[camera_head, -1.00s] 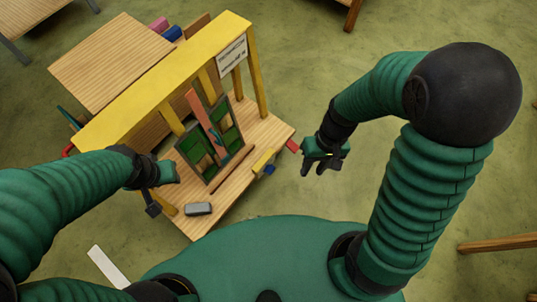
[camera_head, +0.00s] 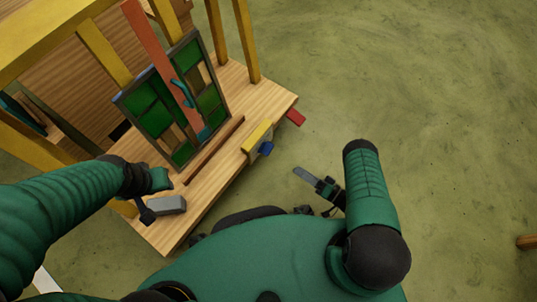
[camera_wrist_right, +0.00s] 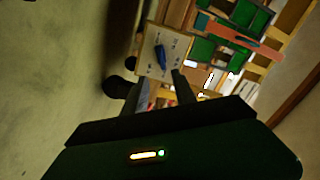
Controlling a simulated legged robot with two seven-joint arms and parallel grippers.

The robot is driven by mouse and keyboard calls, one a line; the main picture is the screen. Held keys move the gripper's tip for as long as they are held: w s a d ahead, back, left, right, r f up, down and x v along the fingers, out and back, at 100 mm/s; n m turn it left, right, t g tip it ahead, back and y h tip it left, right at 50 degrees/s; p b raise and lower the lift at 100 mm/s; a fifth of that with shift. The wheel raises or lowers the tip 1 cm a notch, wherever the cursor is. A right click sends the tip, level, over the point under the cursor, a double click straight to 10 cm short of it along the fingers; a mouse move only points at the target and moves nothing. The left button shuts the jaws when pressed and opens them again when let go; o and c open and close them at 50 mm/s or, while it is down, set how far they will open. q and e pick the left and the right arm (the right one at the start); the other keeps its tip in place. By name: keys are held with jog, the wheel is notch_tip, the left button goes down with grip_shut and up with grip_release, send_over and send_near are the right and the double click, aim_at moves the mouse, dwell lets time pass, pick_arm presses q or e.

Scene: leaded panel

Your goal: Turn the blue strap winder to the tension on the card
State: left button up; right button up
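The blue strap winder (camera_head: 266,148) sticks out from a yellow block on the front edge of the workbench. The right wrist view shows the blue winder (camera_wrist_right: 161,56) as a knob on a pale plate with small dark marks, too small to read. My right gripper (camera_head: 312,188) is in front of the bench, to the lower right of the winder and apart from it. In the right wrist view its fingers (camera_wrist_right: 158,84) stand apart with nothing between them. The card is not visible in the head view.
The leaded panel (camera_head: 150,117) with green panes stands on the wooden bench (camera_head: 212,192), with a reddish bar across it. A red piece (camera_head: 295,117) juts from the right corner.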

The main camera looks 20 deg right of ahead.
jog(key=b+x, duration=0.3)
jog(key=x, duration=1.2)
jog(key=shift+a, duration=0.2)
jog(key=shift+c, duration=0.4)
grip_shut()
